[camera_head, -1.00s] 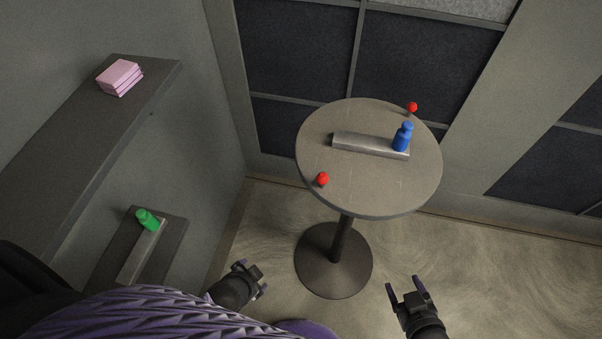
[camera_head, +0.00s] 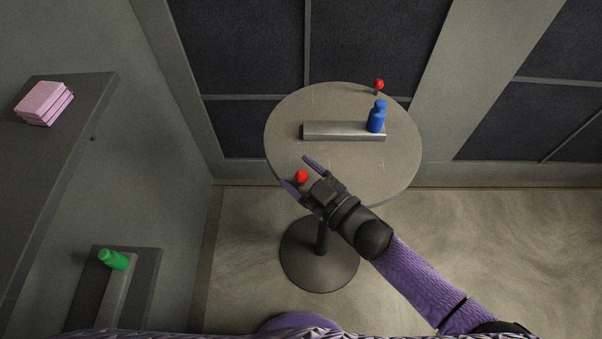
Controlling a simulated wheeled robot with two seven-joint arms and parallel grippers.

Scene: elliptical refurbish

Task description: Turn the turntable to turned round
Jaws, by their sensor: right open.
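The turntable (camera_head: 380,165) is a round grey top on a single column with a round dark base (camera_head: 320,270). A red knob (camera_head: 302,176) stands near its front left rim, and another red knob (camera_head: 378,84) stands at its far right rim. A grey bar (camera_head: 335,131) lies across the top with a blue bottle (camera_head: 376,117) upright at its right end. My right gripper (camera_head: 299,172) is open, with its two fingers on either side of the front red knob. I cannot tell whether they touch it. My left gripper is out of view.
A shelf (camera_head: 55,150) on the left wall holds a stack of pink blocks (camera_head: 44,103). Dark panelled wall is behind the turntable. The floor (camera_head: 460,240) at right is clear.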

